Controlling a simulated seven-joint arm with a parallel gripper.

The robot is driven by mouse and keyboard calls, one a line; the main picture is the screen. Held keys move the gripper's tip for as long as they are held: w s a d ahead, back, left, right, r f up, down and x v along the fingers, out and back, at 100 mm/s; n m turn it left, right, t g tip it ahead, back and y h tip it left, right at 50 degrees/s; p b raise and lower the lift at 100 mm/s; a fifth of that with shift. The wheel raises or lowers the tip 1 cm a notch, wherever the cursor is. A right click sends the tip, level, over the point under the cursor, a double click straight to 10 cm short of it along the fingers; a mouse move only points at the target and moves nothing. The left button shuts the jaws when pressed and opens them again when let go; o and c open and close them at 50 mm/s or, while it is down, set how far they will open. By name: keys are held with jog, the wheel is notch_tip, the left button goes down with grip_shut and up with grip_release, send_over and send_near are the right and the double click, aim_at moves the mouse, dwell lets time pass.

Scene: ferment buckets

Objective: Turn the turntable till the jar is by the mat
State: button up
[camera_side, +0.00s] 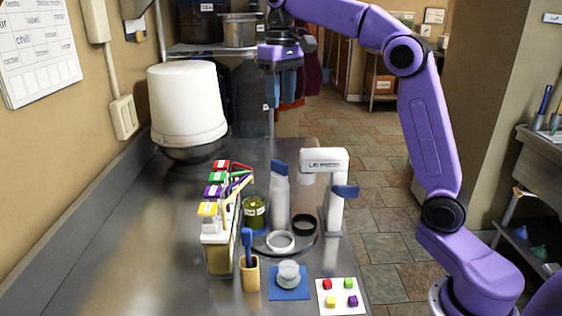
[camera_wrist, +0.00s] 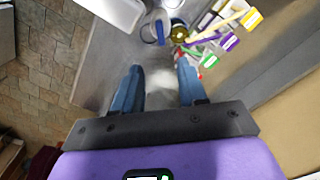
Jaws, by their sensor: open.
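The turntable (camera_side: 262,243) is a dark, low disc at the middle of the steel counter. A white ring (camera_side: 280,241) and a black ring (camera_side: 303,224) sit on it. The green jar (camera_side: 256,214) has a pale label and stands at its back left; I cannot tell whether it rests on the disc. The jar also shows in the wrist view (camera_wrist: 179,33). The blue mat (camera_side: 289,293) lies in front of the turntable, with a grey-white lidded thing (camera_side: 289,271) on it. My gripper (camera_side: 281,90) is open and empty, high above the counter's far end.
A caddy with coloured tags (camera_side: 218,250) and a tan holder (camera_side: 250,276) stand left. A card with coloured blocks (camera_side: 341,306) lies front right. A white bucket (camera_side: 187,103) stands back left.

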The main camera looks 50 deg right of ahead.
aim_at(281, 163)
notch_tip(281, 163, down, 17)
jog(key=shift+f, duration=0.1)
dwell(0.6)
grip_shut()
